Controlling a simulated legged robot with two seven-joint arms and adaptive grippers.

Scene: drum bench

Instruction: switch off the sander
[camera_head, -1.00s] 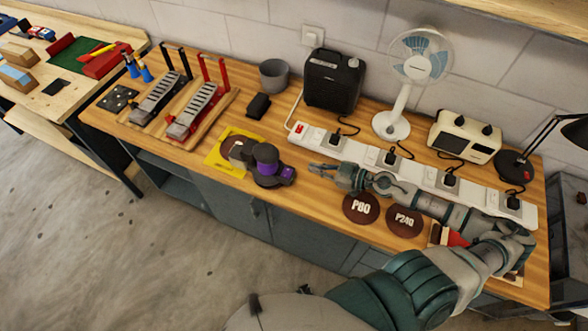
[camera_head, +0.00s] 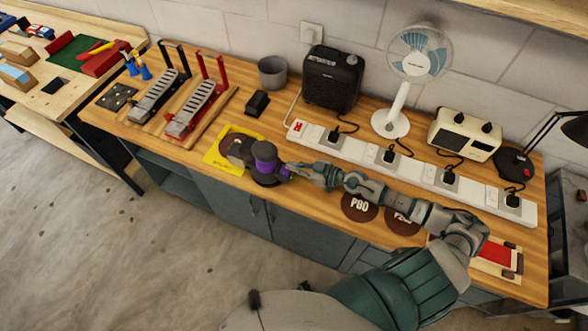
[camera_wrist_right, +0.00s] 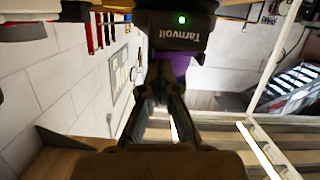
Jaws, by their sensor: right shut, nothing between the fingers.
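The sander (camera_head: 262,156), dark grey with a purple band, rests by a yellow mat (camera_head: 211,161) near the bench's front edge. In the right wrist view its dark body (camera_wrist_right: 178,27) fills the top, with upside-down "Tarnvolt" lettering and a green light lit; a purple part shows below. My right gripper (camera_head: 293,169) is at the sander's right end, shut with nothing held. In the right wrist view the fingertips (camera_wrist_right: 164,82) are close under the sander; I cannot tell whether they touch it. My left gripper is not in view.
A white power strip (camera_head: 418,170) with several plugs runs behind my right arm. Brown discs, one marked P80 (camera_head: 360,207), lie in front. A heater (camera_head: 332,79), a fan (camera_head: 400,85) and a cream radio-like box (camera_head: 465,135) stand behind. Clamp-like racks (camera_head: 195,108) are left.

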